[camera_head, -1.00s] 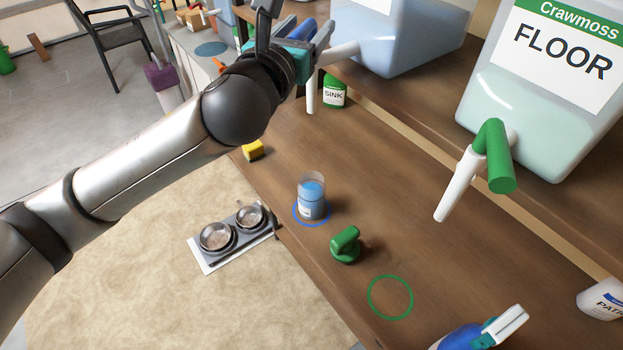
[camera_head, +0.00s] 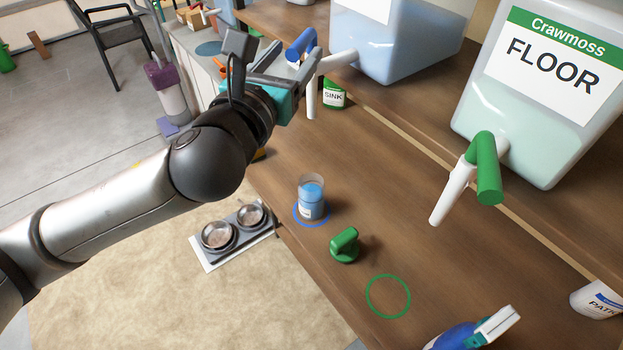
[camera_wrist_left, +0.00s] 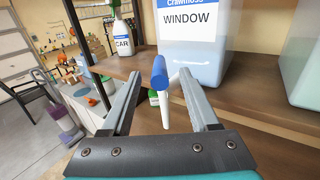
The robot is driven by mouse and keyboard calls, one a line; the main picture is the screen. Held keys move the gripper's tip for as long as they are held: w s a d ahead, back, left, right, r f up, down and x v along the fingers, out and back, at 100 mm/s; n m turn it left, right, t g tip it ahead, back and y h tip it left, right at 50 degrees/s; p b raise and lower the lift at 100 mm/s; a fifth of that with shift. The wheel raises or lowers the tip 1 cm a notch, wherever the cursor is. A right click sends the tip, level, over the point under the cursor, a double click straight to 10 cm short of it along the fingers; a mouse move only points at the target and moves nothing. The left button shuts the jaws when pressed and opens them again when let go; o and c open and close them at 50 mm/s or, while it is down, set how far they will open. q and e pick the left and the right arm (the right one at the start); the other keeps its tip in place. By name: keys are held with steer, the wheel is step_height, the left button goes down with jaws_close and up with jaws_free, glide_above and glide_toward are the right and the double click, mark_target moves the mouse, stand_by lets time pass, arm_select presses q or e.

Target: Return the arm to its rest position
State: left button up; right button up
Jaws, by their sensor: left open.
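My left gripper (camera_head: 294,56) is open and empty in the head view, in front of the blue tap handle (camera_head: 300,44) of the blue jug (camera_head: 400,40). In the left wrist view its two fingers (camera_wrist_left: 159,88) are spread, with the blue tap handle (camera_wrist_left: 158,70) and its white spout (camera_wrist_left: 164,110) showing between them, seemingly beyond the fingers. The window jug (camera_wrist_left: 193,50) stands behind on a shelf. My left arm reaches in from the left over the mat. My right gripper is not in view.
A clear cup of blue liquid (camera_head: 311,198) stands on the blue ring, with a green cap-like object (camera_head: 345,245) nearby. The green ring (camera_head: 388,297) is empty.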

arm_select(q)
steer(key=shift+s+a, duration=0.2)
steer(key=shift+s, duration=0.25)
